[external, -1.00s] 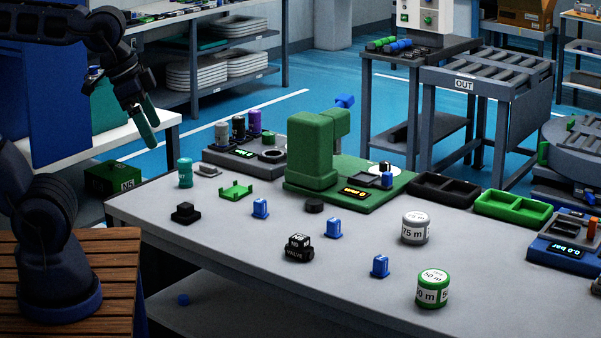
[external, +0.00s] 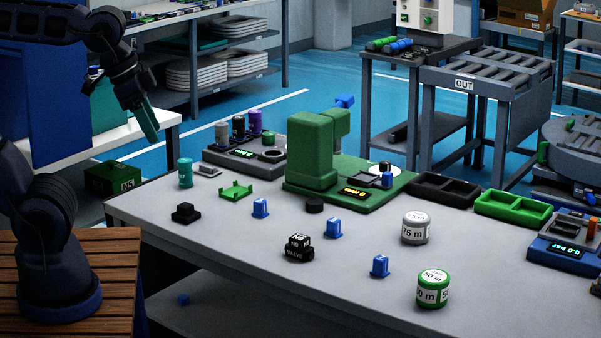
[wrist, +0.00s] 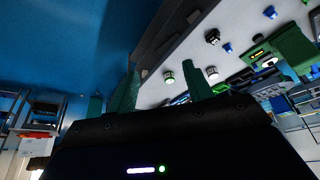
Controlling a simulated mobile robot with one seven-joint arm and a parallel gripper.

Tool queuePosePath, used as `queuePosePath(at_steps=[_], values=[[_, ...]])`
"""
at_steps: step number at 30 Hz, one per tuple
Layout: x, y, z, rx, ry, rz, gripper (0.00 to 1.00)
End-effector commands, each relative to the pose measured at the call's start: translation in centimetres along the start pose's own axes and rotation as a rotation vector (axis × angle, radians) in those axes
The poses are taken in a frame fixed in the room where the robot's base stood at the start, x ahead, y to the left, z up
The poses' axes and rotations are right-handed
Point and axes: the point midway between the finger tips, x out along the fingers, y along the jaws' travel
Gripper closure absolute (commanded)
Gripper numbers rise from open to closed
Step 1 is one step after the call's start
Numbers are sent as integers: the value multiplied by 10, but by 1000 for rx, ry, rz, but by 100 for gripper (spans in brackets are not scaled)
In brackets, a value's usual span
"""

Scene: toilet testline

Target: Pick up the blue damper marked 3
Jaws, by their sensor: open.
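Several small blue dampers stand apart on the grey table: one at the left (external: 260,208), one in the middle (external: 333,228) and one nearer the front right (external: 380,266). Another blue piece (external: 387,181) sits on the green press. No number is legible on any of them, so I cannot tell which is marked 3. Blue pieces also show small in the wrist view (wrist: 270,12). My gripper (external: 149,125) hangs beyond the table's left end, well away from the dampers. Its green fingers (wrist: 162,88) are apart, with nothing held between them.
The green press (external: 313,150) stands at the table's back. A black valve block (external: 298,247), a grey-white 75 m roll (external: 415,228) and a green-white 50 m roll (external: 433,289) stand among the dampers. A teal cylinder (external: 185,173) is at the left end. Bare table lies between them.

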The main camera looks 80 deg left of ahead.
Motion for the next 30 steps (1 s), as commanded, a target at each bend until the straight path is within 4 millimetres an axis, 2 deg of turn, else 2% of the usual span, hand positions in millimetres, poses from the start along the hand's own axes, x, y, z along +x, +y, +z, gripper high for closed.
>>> queuePosePath(at_steps=[5, 14, 23, 30], values=[[4, -8, -17, -33, -17, -10, 49], [27, -45, -76, -154, -75, -44, 49], [64, -100, -128, -282, -131, -75, 49], [102, -153, -160, -385, -176, -99, 49]])
